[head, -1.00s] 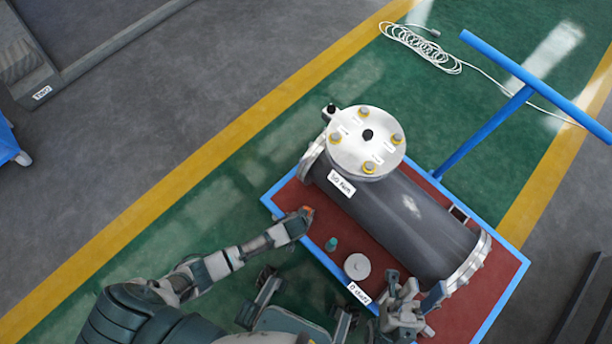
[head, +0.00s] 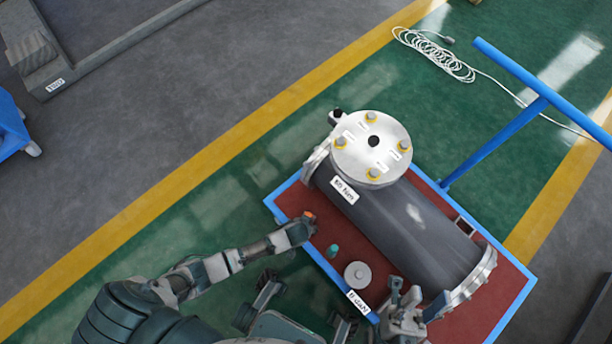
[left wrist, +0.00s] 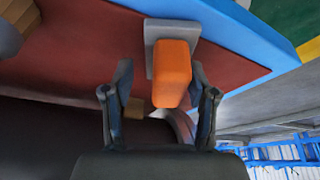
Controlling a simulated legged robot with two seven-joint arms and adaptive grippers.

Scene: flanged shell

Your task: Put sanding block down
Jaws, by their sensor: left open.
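The sanding block, an orange grip on a grey pad (left wrist: 172,75), rests on the red cart top near its blue rim in the left wrist view. In the head view only a small orange bit of it (head: 309,214) shows at my left gripper (head: 303,226). My left gripper (left wrist: 163,100) is open, its two dark fingers apart on either side of the block's near end, with gaps visible. My right gripper (head: 418,292) is open and empty by the cart's front edge, with its fingers spread beside the shell.
A dark flanged shell (head: 415,222) with a bolted round cover lies across the blue-rimmed cart (head: 508,318). A green item (head: 333,250) and a grey round knobbed part (head: 357,274) stand in front of it. The cart's blue handle (head: 495,145) rises at right.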

